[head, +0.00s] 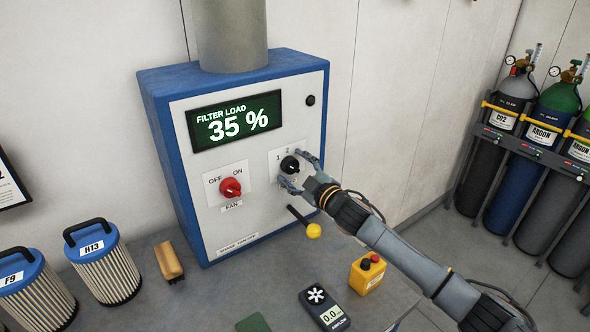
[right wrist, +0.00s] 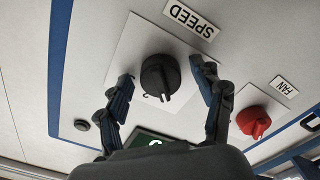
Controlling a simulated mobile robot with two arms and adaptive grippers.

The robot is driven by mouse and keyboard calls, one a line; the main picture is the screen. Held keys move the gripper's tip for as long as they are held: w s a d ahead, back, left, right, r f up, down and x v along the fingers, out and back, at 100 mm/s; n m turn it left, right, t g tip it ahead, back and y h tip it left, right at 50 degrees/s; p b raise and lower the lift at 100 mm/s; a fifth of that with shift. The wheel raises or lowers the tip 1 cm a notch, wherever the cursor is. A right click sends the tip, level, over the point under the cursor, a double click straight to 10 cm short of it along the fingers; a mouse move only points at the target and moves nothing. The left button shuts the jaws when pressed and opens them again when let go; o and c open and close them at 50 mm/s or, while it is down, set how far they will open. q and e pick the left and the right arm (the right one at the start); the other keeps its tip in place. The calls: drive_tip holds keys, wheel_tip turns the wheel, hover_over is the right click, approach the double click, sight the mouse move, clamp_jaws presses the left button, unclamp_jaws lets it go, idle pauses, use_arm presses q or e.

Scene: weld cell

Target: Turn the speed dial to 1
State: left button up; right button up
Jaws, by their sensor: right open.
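The black speed dial (head: 289,164) sits on a white plate on the control box, with the numbers 1 and 2 at its upper left. In the right wrist view the dial (right wrist: 159,76) appears upside down, its ridge pointing away from the SPEED label (right wrist: 178,20). Which number it points to is hard to tell. My right gripper (head: 300,170) is open at the dial, one finger on each side. In the right wrist view both fingers of the gripper (right wrist: 165,87) stand apart from the knob, with gaps. My left gripper is not in view.
The red fan knob (head: 230,188) is left of the dial, and a yellow-tipped lever (head: 313,231) is below. A display (head: 235,119) reads filter load 35 %. On the bench are filters (head: 103,262), a brush (head: 168,262), a meter (head: 325,306) and a yellow button box (head: 367,274).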

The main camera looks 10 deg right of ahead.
drive_tip(key=v, duration=1.2)
